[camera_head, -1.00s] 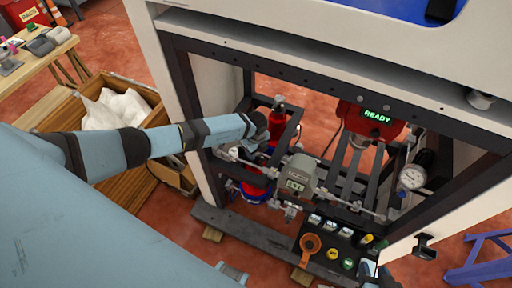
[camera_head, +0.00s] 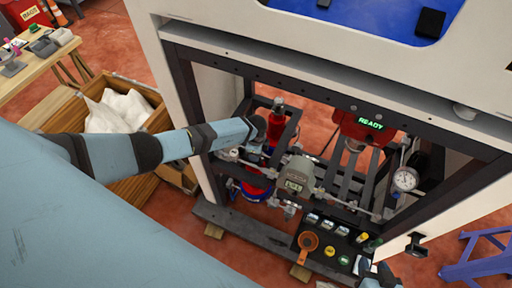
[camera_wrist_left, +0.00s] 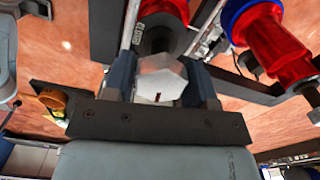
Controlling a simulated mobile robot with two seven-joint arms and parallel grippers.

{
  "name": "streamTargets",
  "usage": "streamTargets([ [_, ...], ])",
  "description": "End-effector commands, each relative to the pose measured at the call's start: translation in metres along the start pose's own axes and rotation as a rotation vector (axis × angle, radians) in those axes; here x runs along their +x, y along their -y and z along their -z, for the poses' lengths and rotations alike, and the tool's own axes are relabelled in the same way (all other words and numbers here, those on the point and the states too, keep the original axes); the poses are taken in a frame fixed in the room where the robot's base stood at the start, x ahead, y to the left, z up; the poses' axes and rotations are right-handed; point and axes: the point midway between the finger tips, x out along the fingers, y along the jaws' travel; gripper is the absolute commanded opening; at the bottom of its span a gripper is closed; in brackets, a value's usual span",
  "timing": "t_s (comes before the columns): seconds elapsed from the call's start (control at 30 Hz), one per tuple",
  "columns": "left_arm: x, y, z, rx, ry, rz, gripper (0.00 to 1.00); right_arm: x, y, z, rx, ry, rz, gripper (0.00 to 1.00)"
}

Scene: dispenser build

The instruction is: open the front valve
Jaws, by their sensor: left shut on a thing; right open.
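My left arm reaches through the left side of the dark frame in the head view, its gripper (camera_head: 259,146) among the pipes beside a red bottle-shaped part (camera_head: 277,113). In the left wrist view the left gripper (camera_wrist_left: 163,84) is shut on a pale hexagonal piece (camera_wrist_left: 160,76), which sits before a dark stem and a red body. I cannot tell whether this piece belongs to the front valve. My right gripper (camera_head: 376,271) is open at the bottom edge of the head view, near the control panel (camera_head: 322,257). An orange handle (camera_head: 308,243) is on that panel.
A grey meter (camera_head: 296,175) sits mid-frame on the pipes. A red unit reading READY (camera_head: 364,124) hangs behind. A round gauge (camera_head: 405,180) is at right. Frame posts and pipes crowd the left gripper. A wooden crate with white bags (camera_head: 115,112) stands at left.

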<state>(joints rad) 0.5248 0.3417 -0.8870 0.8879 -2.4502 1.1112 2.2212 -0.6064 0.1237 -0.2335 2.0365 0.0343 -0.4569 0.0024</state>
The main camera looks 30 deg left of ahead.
Motion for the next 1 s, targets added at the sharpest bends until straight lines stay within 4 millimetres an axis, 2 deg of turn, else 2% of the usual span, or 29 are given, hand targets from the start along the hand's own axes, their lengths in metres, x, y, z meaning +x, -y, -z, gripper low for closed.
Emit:
streamTargets([
  [0.1,-0.001,0.0,0.0,-0.048,0.0,0.0,0.23,-0.002,0.0,0.003,0.0,0.0,0.0,0.43],
  [0.47,-0.001,0.0,0.0,-0.05,0.0,0.0,0.23,-0.002,0.0,0.003,0.0,0.0,0.0,0.43],
  [0.7,-0.002,0.0,0.0,-0.261,0.0,-0.001,0.23,-0.011,0.001,0.015,0.0,0.0,0.0,0.43],
  [1.0,0.0,0.001,0.0,-0.273,0.0,0.0,0.23,-0.01,0.001,0.014,0.0,0.0,0.0,0.43],
])
